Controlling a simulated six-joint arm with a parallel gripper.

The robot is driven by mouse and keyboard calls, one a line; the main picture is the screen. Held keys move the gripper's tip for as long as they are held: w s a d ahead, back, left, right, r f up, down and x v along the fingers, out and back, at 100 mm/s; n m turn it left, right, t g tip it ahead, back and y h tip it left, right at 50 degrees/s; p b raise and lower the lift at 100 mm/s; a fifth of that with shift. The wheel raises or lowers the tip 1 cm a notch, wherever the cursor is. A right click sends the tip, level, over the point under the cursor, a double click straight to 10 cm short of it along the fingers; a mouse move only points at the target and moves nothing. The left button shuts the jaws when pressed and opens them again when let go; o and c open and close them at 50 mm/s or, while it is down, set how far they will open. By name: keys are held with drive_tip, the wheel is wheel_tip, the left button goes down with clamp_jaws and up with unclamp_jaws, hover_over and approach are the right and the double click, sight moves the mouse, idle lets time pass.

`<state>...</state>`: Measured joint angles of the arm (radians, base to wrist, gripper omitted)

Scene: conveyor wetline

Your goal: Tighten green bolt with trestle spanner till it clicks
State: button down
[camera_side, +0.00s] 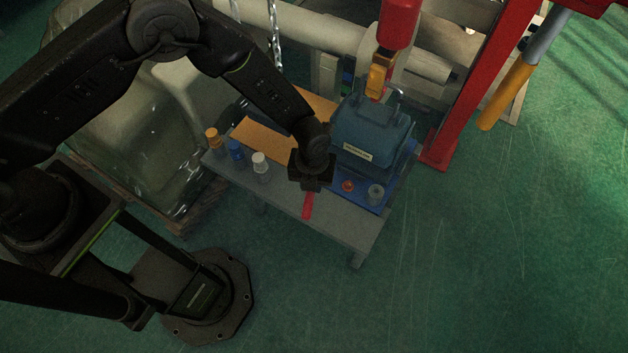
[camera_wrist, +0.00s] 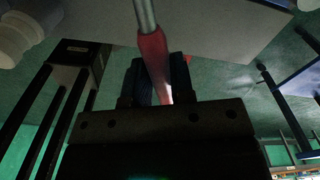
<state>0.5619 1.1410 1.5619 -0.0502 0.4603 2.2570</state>
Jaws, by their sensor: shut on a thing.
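My gripper (camera_side: 311,186) is shut on a red-handled tool, which I take to be the spanner (camera_side: 307,206), above the front part of the grey trestle table (camera_side: 345,232). In the wrist view the red handle (camera_wrist: 153,52) sits between the fingers of my gripper (camera_wrist: 160,82), and a grey metal shaft runs from it out of the top of the picture. The tool's working end is not visible. I cannot make out a green bolt in either view.
Orange (camera_side: 212,138), blue (camera_side: 236,150) and white (camera_side: 260,163) capped items stand at the table's left. A red knob (camera_side: 347,185) and grey round part (camera_side: 376,193) sit before the housing. A red hook block (camera_side: 399,22) hangs above; a red post (camera_side: 480,90) stands right.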

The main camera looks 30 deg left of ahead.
drive_tip(key=shift+a+m, duration=0.1)
drive_tip(key=shift+m, duration=0.4)
drive_tip(key=shift+f, duration=0.15)
drive_tip(key=shift+f, duration=2.6)
drive_tip(key=shift+f, duration=1.1)
drive_tip(key=c, duration=1.6)
unclamp_jaws()
clamp_jaws()
